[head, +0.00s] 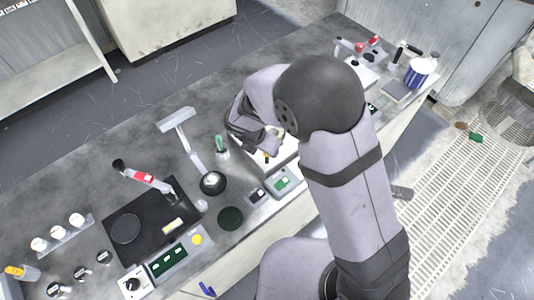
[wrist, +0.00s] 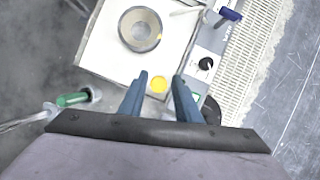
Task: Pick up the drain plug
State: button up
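My gripper (wrist: 160,80) is open, its two blue-grey fingers apart with nothing held between them. A round grey platen or bowl (wrist: 140,29) with a small yellow mark is on that unit. I cannot tell for sure which piece is the drain plug. In the head view my arm hides much of the unit and my fingertips.
A green-topped piece (wrist: 72,99) stands in a grey holder left of the fingers. A control panel with a black knob (wrist: 206,64) and a blue handle (wrist: 230,14) are at right. A black bowl (head: 213,184) and black mat (head: 120,250) lie left along the bench.

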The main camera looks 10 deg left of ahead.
aim_at(267, 159)
jog(key=shift+x, duration=2.85)
jog(key=shift+s+a+f, duration=0.1)
jog(key=shift+a, duration=0.1)
grip_shut()
